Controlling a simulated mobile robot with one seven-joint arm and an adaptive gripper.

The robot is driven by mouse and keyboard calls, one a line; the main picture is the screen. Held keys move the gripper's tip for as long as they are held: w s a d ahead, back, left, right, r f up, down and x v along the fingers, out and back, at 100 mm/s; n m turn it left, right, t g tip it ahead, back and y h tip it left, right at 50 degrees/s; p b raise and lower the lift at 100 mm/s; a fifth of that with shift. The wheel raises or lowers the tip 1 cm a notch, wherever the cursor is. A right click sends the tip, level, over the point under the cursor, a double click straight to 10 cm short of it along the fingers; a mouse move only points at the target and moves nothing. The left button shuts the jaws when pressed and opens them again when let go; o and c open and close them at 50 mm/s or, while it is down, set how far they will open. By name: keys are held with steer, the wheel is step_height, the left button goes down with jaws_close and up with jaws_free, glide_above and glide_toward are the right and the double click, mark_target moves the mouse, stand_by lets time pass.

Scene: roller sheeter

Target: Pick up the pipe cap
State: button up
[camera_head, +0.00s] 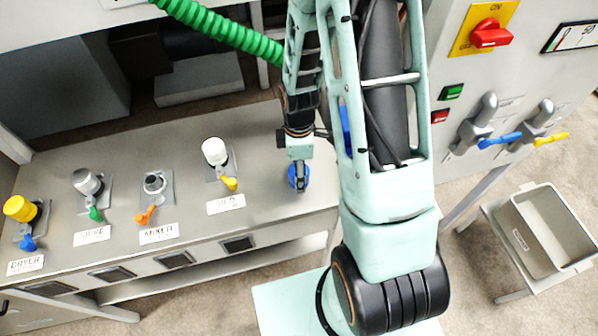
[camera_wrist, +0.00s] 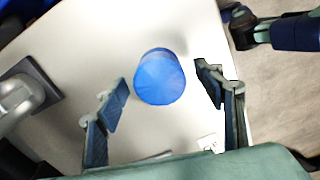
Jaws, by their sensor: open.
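A blue round pipe cap (camera_head: 293,184) stands on the grey bench top near its right end. In the wrist view the cap (camera_wrist: 160,82) lies between the two fingers, seen from above, with a gap to each finger. My gripper (camera_head: 299,172) points down over the cap and partly hides it in the head view. In the wrist view my gripper (camera_wrist: 162,76) is open and empty, one finger on each side of the cap. I cannot tell how far the fingertips are above the bench.
The bench (camera_head: 270,208) carries several labelled pipe stubs: a yellow-capped one (camera_head: 20,209), a grey one (camera_head: 87,182), the mixer stub (camera_head: 154,183) and a white-capped one (camera_head: 214,151). A grey bin (camera_head: 526,252) stands at right. A green hose (camera_head: 225,32) hangs above.

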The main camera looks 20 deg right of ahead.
steer(key=shift+f, duration=0.3)
steer(key=shift+c, duration=0.3)
steer(key=c, duration=1.2)
steer(key=shift+o, duration=0.2)
steer(key=shift+r, duration=0.1)
steer(key=shift+r, duration=0.35)
step_height(320, 180, up, 2)
steer(key=s+a+r+b, duration=0.1)
steer(key=s+a+r, duration=0.8)
steer(key=a+r, duration=0.1)
steer(key=shift+s, duration=0.4)
